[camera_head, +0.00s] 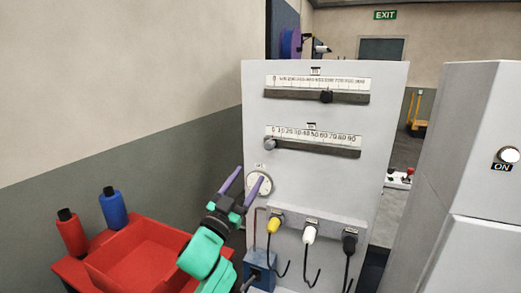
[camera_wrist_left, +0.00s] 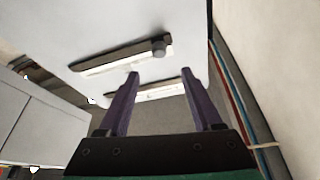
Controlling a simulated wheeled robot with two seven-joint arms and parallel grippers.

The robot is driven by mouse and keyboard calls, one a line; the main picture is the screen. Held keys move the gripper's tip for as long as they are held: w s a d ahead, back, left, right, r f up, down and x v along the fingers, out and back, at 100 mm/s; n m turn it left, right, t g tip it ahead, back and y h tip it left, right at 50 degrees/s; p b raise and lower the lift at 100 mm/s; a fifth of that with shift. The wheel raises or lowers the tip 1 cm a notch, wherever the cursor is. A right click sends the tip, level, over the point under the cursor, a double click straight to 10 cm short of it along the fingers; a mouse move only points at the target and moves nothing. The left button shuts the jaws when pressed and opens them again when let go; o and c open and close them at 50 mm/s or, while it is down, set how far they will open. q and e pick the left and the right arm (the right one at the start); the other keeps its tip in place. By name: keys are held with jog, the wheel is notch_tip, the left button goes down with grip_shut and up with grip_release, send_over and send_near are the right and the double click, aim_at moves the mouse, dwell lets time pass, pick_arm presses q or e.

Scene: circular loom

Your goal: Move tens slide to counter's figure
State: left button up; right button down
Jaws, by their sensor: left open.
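The tens slide is the lower one on the pale panel (camera_head: 378,110), with a scale (camera_head: 312,135) marked 0 to 90 in tens. Its grey knob (camera_head: 270,144) sits at the left end, by 0. In the left wrist view, turned over, the knob (camera_wrist_left: 158,47) shows at the slide's right end. A round white dial (camera_head: 260,184) sits below; no counter figure is readable. My left gripper (camera_head: 241,178) is open and empty, its purple fingers in front of the panel's left edge near the dial, below the knob. The right gripper is out of view.
An upper slide has a black knob (camera_head: 327,96) right of its middle. A red tray (camera_head: 142,258) with red and blue spools is at lower left. A grey cabinet (camera_head: 475,190) stands right.

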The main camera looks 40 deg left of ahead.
aim_at(268, 149)
pick_arm(q)
jog(key=p+x, duration=0.4)
jog(key=x, duration=0.8)
jog(key=shift+w, duration=0.3)
jog(key=shift+s+d+r, duration=0.1)
jog(key=shift+d, duration=0.05)
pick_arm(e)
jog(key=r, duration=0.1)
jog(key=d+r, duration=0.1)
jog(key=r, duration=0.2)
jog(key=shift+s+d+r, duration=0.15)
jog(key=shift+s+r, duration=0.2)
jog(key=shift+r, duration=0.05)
pick_arm(q)
jog(key=shift+c, duration=0.6)
grip_shut()
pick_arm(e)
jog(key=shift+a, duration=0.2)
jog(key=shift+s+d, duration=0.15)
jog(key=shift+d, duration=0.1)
